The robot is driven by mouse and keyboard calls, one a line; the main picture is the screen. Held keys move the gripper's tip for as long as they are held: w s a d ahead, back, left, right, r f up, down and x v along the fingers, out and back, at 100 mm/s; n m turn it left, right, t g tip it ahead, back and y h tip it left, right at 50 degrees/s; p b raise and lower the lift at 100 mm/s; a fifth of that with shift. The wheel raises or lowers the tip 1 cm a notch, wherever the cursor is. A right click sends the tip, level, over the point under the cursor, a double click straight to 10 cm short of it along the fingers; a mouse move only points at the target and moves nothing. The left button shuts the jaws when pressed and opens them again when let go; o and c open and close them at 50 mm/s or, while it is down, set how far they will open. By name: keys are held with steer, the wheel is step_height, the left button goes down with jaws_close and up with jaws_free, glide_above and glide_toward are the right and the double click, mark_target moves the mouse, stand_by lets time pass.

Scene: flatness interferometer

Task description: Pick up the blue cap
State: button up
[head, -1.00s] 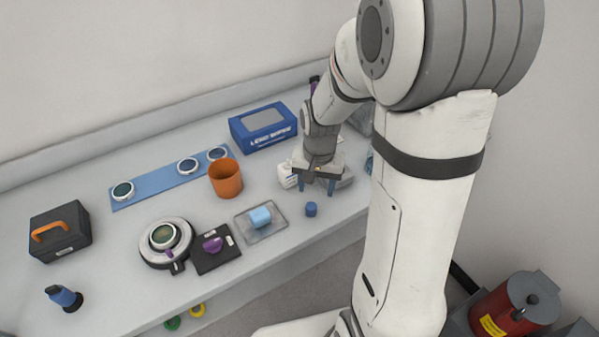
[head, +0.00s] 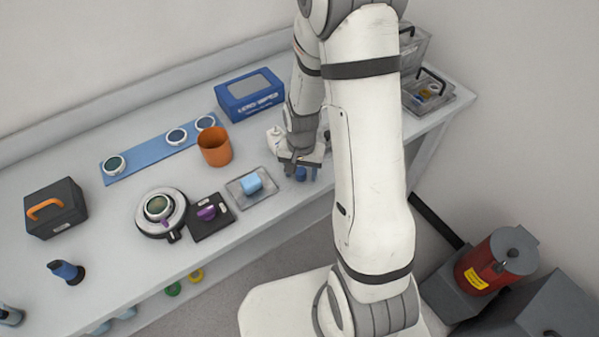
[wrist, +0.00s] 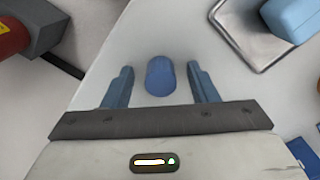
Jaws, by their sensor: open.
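The blue cap (head: 300,173) is a small dark-blue cylinder on the pale bench near its front edge. In the head view my gripper (head: 301,171) is right over it and partly covers it. In the wrist view the cap (wrist: 160,76) lies between the two blue fingers of my gripper (wrist: 160,80), roughly centred, with a gap on each side. The fingers are open and do not touch it. How high the fingertips are above the bench is hard to tell.
An orange cup (head: 214,147) and a blue box (head: 250,94) stand behind. A red canister (head: 490,265) stands off the bench.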

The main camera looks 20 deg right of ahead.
steer(key=c, duration=1)
steer(key=shift+r, duration=0.1)
